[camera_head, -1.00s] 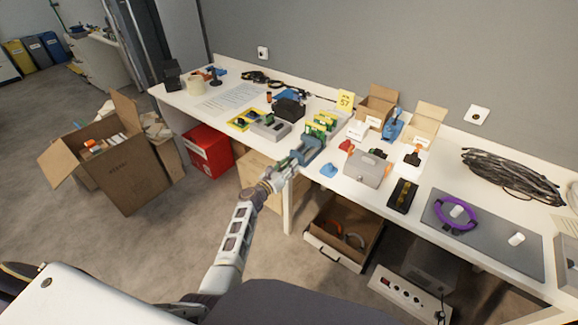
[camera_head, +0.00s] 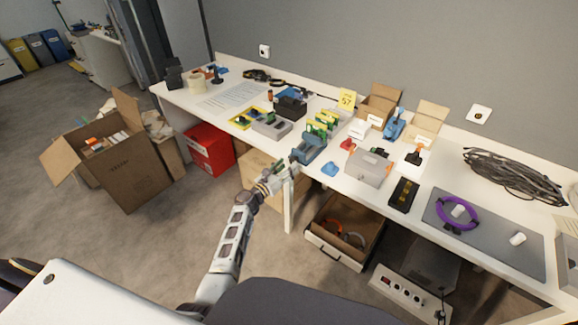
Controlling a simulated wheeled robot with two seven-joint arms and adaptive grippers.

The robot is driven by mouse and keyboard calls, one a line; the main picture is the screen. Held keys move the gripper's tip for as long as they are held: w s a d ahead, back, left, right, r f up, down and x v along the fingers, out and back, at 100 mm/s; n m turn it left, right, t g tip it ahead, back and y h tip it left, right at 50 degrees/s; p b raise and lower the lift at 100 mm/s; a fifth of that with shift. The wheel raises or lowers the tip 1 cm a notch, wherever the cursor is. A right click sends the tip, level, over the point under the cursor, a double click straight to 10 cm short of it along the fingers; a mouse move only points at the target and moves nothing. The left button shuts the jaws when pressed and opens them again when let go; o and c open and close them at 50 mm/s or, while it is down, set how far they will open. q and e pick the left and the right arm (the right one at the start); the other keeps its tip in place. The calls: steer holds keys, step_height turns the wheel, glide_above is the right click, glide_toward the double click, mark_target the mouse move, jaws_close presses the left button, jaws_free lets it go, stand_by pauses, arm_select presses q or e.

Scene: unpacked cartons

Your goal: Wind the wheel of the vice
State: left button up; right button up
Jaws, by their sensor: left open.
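The blue-grey vice (camera_head: 311,150) stands at the front edge of the bench, just in front of some green boards. Its wheel is too small to make out clearly; the near end of the vice faces my arm. My left gripper (camera_head: 278,172) is just short of the vice, to its lower left, at the bench edge. It is open and seems empty, with a small gap to the vice. My right gripper is not in view.
The white bench (camera_head: 232,101) is crowded. A grey box (camera_head: 368,167) and a small blue piece (camera_head: 330,169) lie right of the vice. A grey device (camera_head: 271,128) lies left. Below stand a red box (camera_head: 208,150) and an open carton (camera_head: 130,172).

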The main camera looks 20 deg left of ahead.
arm_select(q)
steer(key=v, duration=0.9)
steer(key=shift+s, duration=0.2)
stand_by(0.6)
